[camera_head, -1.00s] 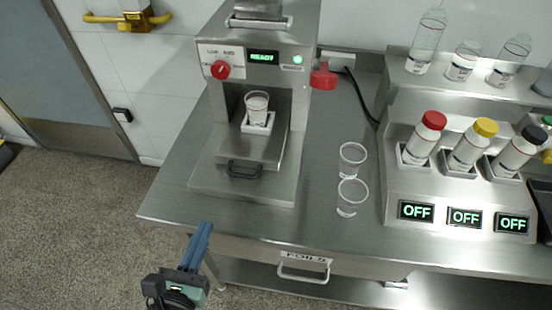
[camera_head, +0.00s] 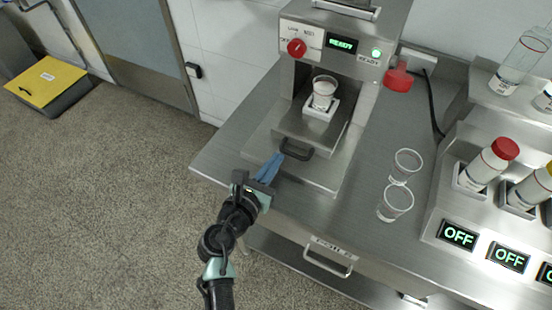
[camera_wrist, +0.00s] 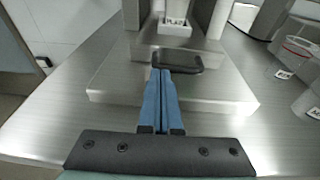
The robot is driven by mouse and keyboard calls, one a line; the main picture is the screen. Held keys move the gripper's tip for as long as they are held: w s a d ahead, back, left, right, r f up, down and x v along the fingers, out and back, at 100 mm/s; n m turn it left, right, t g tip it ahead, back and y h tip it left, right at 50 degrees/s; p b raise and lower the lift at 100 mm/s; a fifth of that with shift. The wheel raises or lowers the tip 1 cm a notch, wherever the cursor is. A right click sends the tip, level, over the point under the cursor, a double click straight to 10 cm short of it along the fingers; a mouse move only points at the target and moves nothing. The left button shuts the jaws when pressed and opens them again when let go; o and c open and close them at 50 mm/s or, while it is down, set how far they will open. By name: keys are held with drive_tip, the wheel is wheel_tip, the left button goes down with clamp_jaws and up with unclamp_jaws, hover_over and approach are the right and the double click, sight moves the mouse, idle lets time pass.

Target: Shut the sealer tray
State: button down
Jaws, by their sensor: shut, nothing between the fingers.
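The sealer (camera_head: 345,55) is a steel machine on the bench, with a lit READY display. Its tray (camera_head: 310,132) sticks out at the front, with a black handle (camera_head: 296,150) on its front face. A cup (camera_head: 323,93) stands in a white holder (camera_head: 320,110) on the tray. My gripper (camera_head: 276,158) is shut and empty, its blue fingers pointing at the left part of the handle. In the wrist view the fingertips (camera_wrist: 161,73) meet the handle (camera_wrist: 178,64) in the picture; I cannot tell whether they touch it.
Two clear empty cups (camera_head: 400,182) stand on the bench right of the sealer. Bottles (camera_head: 487,163) sit in a dispenser with OFF displays (camera_head: 458,235) further right. A drawer handle (camera_head: 330,258) juts from the bench front.

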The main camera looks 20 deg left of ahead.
drive_tip(key=shift+w+f, duration=0.1)
drive_tip(key=shift+w, duration=0.4)
